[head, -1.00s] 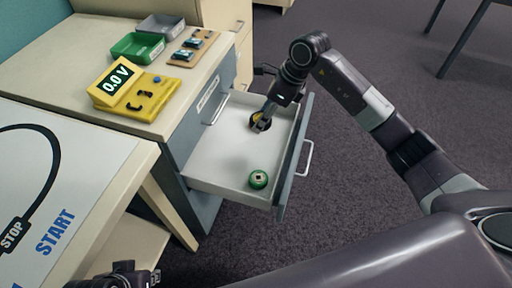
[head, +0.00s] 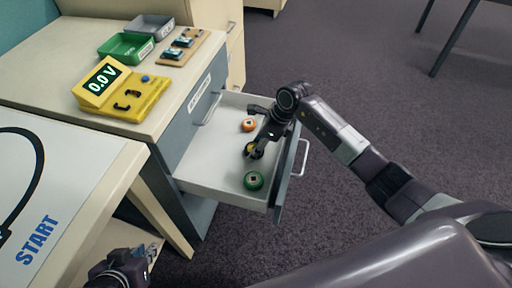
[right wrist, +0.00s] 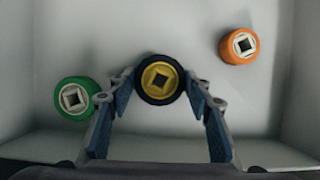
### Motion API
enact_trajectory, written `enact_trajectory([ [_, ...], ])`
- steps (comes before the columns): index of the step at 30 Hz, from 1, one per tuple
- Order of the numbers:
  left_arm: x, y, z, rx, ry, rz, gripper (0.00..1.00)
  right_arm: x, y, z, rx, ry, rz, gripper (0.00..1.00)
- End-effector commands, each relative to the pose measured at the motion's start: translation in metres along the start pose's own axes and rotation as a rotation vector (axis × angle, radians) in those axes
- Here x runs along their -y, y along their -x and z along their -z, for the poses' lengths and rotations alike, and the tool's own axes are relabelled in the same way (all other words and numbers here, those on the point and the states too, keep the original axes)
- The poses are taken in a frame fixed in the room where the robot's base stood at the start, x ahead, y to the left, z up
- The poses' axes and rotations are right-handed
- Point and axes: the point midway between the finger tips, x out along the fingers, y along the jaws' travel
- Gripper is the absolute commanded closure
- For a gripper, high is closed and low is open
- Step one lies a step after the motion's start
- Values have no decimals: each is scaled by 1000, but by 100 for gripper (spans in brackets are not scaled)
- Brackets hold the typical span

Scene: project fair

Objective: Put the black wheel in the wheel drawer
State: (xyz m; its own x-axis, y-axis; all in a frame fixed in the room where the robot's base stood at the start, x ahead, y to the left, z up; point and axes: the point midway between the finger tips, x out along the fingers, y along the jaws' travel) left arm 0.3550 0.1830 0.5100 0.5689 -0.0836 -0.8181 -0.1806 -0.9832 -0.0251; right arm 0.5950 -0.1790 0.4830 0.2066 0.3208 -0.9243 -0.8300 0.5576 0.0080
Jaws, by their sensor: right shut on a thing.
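The black wheel with a yellow hub (right wrist: 159,80) is between the fingertips of my right gripper (right wrist: 160,88), which is shut on it. In the head view the black wheel (head: 256,151) and my right gripper (head: 257,147) are inside the open drawer (head: 212,165), low over its white floor. I cannot tell whether the wheel touches the floor. A green wheel (head: 253,180) and an orange wheel (head: 249,125) lie in the same drawer, on either side of the black one. My left gripper (head: 128,268) is at the bottom left; its fingers are not clear.
The drawer's blue-grey front (head: 288,172) stands pulled out with a handle. On the cabinet top are a yellow voltage meter (head: 122,92), a green tray (head: 125,48), a grey tray (head: 152,27) and a wooden board (head: 180,46). A START table (head: 75,190) is at the left.

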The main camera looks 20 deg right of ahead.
Motion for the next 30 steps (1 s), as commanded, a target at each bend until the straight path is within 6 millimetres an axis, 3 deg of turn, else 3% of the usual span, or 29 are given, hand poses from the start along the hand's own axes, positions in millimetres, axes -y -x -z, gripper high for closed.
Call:
enact_trajectory([
  [16,-1,-1,9,-36,-1,-2,86,0,-2,1,1,0,0,71],
  [17,-1,-1,10,-38,-1,-2,86,0,-2,1,0,-1,0,52],
  [21,-1,-1,10,-38,-1,-2,86,0,-1,0,0,-1,0,37],
  [30,-1,-1,9,-36,-1,-3,86,0,-1,0,1,0,0,37],
])
